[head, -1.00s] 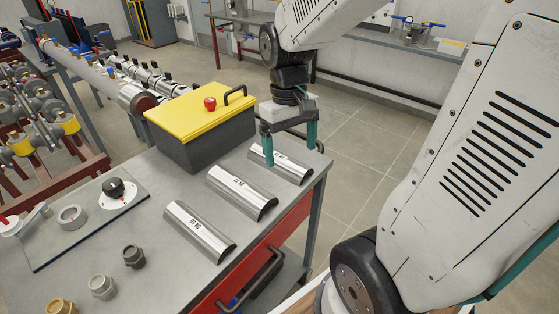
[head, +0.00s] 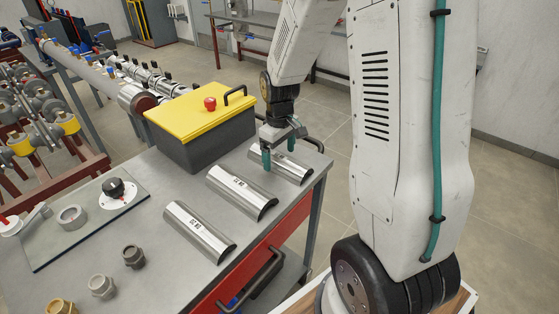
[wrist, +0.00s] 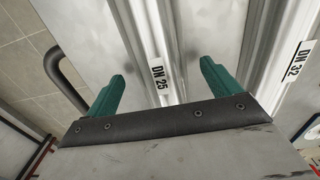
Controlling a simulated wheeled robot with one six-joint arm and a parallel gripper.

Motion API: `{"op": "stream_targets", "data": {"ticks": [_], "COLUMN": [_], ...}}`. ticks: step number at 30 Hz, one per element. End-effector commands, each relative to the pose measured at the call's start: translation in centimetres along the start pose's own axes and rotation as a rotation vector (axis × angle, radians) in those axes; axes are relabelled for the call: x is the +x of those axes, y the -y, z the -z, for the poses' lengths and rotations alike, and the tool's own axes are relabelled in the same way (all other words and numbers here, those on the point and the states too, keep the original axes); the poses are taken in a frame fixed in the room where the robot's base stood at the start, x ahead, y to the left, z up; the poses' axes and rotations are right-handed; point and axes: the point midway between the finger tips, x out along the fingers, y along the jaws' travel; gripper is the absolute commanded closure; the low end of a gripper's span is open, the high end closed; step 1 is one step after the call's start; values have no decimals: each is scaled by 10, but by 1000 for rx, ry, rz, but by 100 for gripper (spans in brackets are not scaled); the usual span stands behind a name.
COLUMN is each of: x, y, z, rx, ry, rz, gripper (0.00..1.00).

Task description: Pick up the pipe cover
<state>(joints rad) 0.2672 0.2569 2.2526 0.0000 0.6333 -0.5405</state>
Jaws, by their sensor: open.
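Three silver half-round pipe covers lie in a row on the grey workbench: a far one (head: 281,166), a middle one (head: 242,190) and a near one (head: 199,231). The far one is marked DN 25 in the wrist view (wrist: 139,25). Part of a cover marked DN 32 (wrist: 277,75) lies to its right there. My gripper (head: 279,154) is open and empty over the far cover. In the wrist view its green fingers (wrist: 163,74) show on either side of the DN 25 cover. Whether they touch it cannot be told.
A grey toolbox with a yellow lid (head: 203,125) stands just left of my gripper. Several pipe fittings (head: 102,286) and a plate with a dial (head: 90,215) lie at the left. A black bench handle (head: 312,144) is close behind my gripper. A red drawer (head: 262,262) faces the front.

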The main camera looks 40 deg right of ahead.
Motion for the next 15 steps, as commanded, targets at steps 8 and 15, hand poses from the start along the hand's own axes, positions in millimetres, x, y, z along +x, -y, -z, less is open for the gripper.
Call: {"op": "stream_targets", "data": {"ticks": [8,15], "x": [15,15], "y": [0,0], "z": [0,0], "rx": [0,0], "ry": [-2,-1], "rz": [-1,-1], "gripper": [11,47]}}
